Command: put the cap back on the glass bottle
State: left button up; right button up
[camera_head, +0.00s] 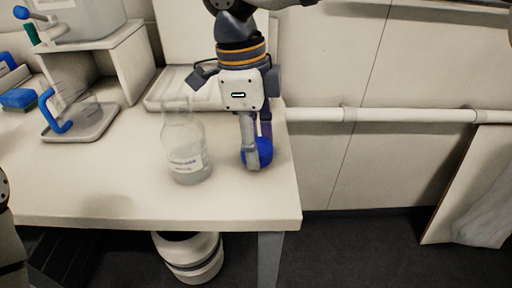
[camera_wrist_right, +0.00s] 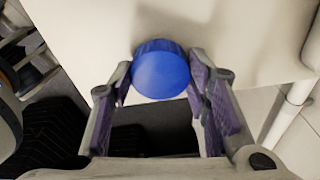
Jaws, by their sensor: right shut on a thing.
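The glass bottle (camera_head: 186,150) stands upright on the table, open at the top, with a label and some clear liquid in its lower part. The blue cap (camera_head: 264,151) is to the right of the bottle, near the table's right edge. My right gripper (camera_head: 256,158) points down and is shut on the cap, apart from the bottle. In the right wrist view the cap (camera_wrist_right: 161,72) sits between the two purple-padded fingers (camera_wrist_right: 163,80). I cannot tell whether the cap touches the table. My left gripper is not in view.
The white table (camera_head: 110,195) has free room in front of the bottle. A pale tray (camera_head: 160,101) lies behind it. A grey plate (camera_head: 82,130) with a blue-handled item (camera_head: 47,108) is at the left, near a raised stand (camera_head: 122,62). A white bin (camera_head: 190,258) stands below.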

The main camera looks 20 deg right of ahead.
notch_tip(320, 180, up, 9)
jog(key=shift+f, duration=0.1)
